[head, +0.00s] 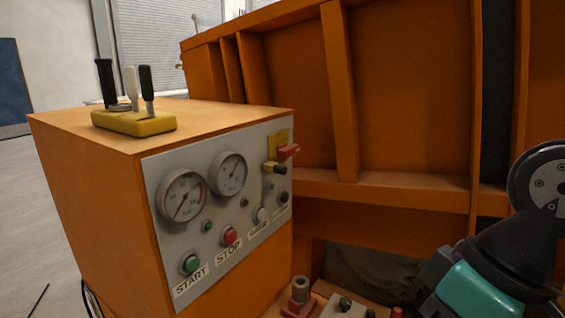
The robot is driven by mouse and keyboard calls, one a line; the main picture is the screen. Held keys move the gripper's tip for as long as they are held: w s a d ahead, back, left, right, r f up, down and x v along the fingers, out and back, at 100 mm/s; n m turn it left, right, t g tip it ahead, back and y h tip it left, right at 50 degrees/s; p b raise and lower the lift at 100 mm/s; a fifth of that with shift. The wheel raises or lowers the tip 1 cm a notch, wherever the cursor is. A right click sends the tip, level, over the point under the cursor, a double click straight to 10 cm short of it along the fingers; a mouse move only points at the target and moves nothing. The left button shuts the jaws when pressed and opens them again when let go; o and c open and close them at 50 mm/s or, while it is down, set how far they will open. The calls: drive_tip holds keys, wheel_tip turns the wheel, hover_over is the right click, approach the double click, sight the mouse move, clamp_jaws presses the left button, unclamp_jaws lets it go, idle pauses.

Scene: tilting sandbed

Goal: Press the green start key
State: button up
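The green start key (190,264) is a round button low on the left of the grey control panel (215,268). The label START is below it. The panel is on the front of an orange cabinet (98,215). A red stop button (229,237) sits to its right, with the label STOP. A small green button or lamp (207,226) is above and between them. My arm shows at the lower right, well apart from the panel. My gripper's fingers are not in view.
Two gauges (182,196) and a red-handled switch (288,151) are on the panel. A yellow block with upright levers (133,122) stands on the cabinet. The ribbed orange wall (405,90) rises behind. Fittings (300,292) stand low right of the cabinet.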

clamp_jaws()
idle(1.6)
